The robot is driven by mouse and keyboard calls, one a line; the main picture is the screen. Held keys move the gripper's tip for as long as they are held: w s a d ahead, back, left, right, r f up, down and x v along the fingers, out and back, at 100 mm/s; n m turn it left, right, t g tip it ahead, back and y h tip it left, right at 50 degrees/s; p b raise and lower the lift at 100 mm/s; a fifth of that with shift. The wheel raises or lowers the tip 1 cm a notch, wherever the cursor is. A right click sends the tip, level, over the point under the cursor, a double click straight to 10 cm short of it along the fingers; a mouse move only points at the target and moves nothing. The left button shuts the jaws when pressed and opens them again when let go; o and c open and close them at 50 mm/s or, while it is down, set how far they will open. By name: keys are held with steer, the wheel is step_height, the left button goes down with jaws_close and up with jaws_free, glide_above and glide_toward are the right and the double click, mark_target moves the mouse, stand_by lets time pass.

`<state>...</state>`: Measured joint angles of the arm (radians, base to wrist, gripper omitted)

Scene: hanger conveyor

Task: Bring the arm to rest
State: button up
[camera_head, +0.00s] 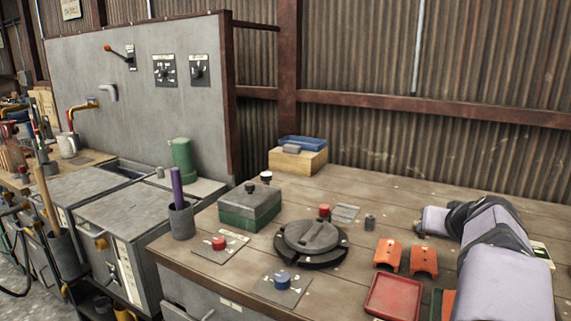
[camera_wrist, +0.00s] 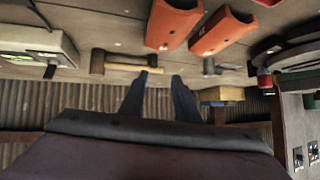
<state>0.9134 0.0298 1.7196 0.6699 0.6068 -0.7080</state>
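My arm, lavender with dark joints, reaches over the right side of the wooden workbench (camera_head: 350,195) in the head view. Its end (camera_head: 424,228) points left above the bench, and the fingers are too small there to make out. In the wrist view, which is upside down, my gripper (camera_wrist: 160,88) shows two dark fingers spread apart with nothing between them. A mallet with a wooden handle (camera_wrist: 125,63) lies on the bench beyond the fingertips. I cannot tell the exact height of the gripper over the bench.
Two orange curved pieces (camera_head: 424,260) and a red tray (camera_head: 393,297) lie near the arm. A round dark fixture (camera_head: 310,240) with a red knob stands mid-bench. A green-grey box (camera_head: 249,206) and a blue-topped wooden block (camera_head: 298,160) stand farther left. A corrugated wall closes the back.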

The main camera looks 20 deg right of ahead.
steer(key=s+a+r+n+g+y+p, duration=0.1)
steer(key=a+r+n+g+y+p, duration=0.1)
steer(key=a+p, duration=0.85)
steer(key=a+r+n+g+y+p, duration=0.1)
steer(key=a+r+g+y+p, duration=0.15)
steer(key=a+p, duration=0.8)
steer(key=s+a+r+n+g+p, duration=0.2)
steer(key=s+a+r+g+p, duration=0.1)
steer(key=s+a+p, duration=0.5)
steer(key=s+a+r+n+g+p, duration=0.2)
steer(key=s+a+r+p, duration=0.2)
steer(key=s+a+p, duration=0.45)
steer(key=f+b, duration=0.1)
steer(key=f, duration=0.1)
steer(key=f+b, duration=0.2)
steer(key=d+f+b, duration=0.1)
steer(key=f+b, duration=0.1)
steer(key=shift+r, duration=0.1)
